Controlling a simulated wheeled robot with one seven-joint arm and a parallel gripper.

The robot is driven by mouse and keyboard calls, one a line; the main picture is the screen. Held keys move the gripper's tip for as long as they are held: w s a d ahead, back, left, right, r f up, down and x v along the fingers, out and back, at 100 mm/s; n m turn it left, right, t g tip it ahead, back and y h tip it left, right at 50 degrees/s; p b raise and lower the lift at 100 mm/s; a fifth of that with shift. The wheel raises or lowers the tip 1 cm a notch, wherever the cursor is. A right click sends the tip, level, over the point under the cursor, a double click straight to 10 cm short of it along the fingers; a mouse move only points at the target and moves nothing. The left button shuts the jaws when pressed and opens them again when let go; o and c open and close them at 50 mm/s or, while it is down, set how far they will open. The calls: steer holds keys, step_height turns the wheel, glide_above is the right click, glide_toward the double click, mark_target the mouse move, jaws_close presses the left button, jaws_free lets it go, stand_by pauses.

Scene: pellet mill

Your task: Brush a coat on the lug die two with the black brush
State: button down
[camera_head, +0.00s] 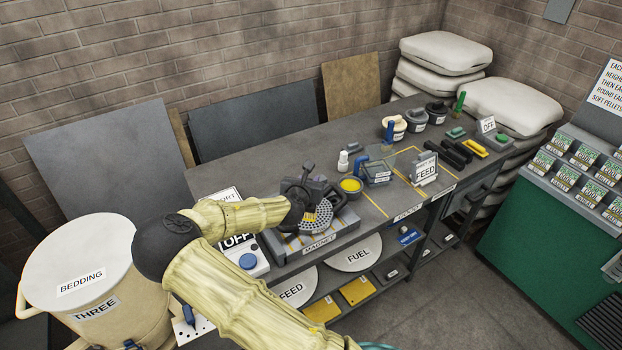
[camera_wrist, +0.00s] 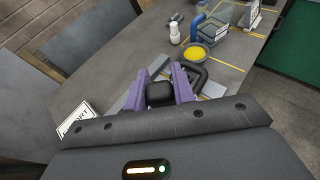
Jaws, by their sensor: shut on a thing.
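My gripper (camera_wrist: 160,88) shows purple fingers in the wrist view, shut on a black block-shaped thing (camera_wrist: 159,93). Only its rounded top shows, so I cannot tell whether it is the black brush. In the head view my gripper (camera_head: 305,190) is over the grey base marked MAGNET (camera_head: 318,241). A round grey die full of holes (camera_head: 316,219) lies there, partly hidden by my arm, with a dark loop handle (camera_head: 338,200) beside it. Whether it is lug die two does not show. A bowl with a yellow filling (camera_head: 351,185) stands just right; it also shows in the wrist view (camera_wrist: 194,53).
Several pots (camera_head: 416,121) and black bars (camera_head: 456,152) lie farther right. A BEDDING bin (camera_head: 78,260) stands left. The bench's back left is clear.

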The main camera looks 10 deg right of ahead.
steer(key=shift+w+f+b, duration=0.1)
steer(key=shift+f+b, duration=0.7)
steer(key=shift+f, duration=0.75)
steer(key=shift+f+b, duration=0.9)
steer(key=shift+f, duration=0.3)
steer(key=shift+w, duration=0.15)
steer(key=w+a+b, duration=0.1)
steer(key=w+a, duration=0.3)
steer(key=w, duration=0.7)
steer(key=shift+w+b, duration=0.35)
steer(key=shift+w, duration=0.05)
stand_by(0.4)
steer(key=shift+d, duration=0.1)
steer(key=d, duration=0.2)
steer(key=w+d, duration=0.1)
steer(key=shift+w+d, duration=0.15)
steer(key=shift+d, duration=0.25)
stand_by(0.5)
